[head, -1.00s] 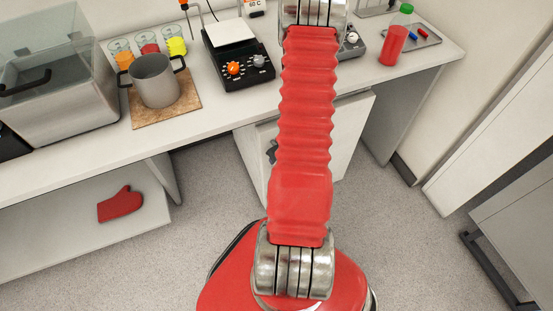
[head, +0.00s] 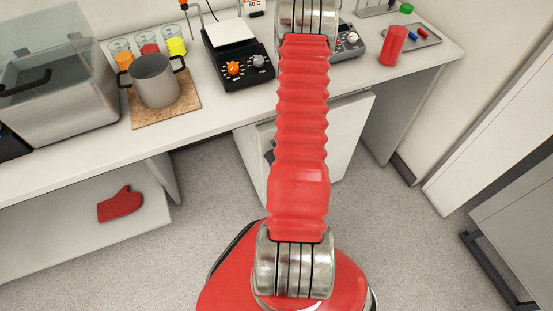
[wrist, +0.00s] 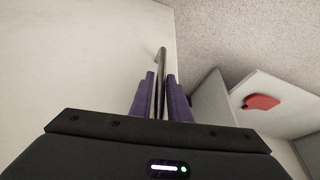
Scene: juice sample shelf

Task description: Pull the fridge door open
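The white fridge door (head: 350,130) is under the bench in the head view, partly hidden behind my red arm. In the wrist view the pale door face (wrist: 80,65) fills the left side. A slim dark metal bar handle (wrist: 160,55) stands off it near its edge. My gripper (wrist: 161,76) has its two purple fingers on either side of the handle, close together and shut on it. Finger contact is hard to see exactly. In the head view my gripper is mostly hidden behind the arm.
The bench (head: 205,125) holds a pot (head: 155,83), a scale-like device (head: 236,55) and a red bottle (head: 393,45). A red oven mitt (head: 120,204) lies on a low shelf (head: 60,235) at left. Grey floor is clear before the fridge. A grey unit (head: 520,220) stands at right.

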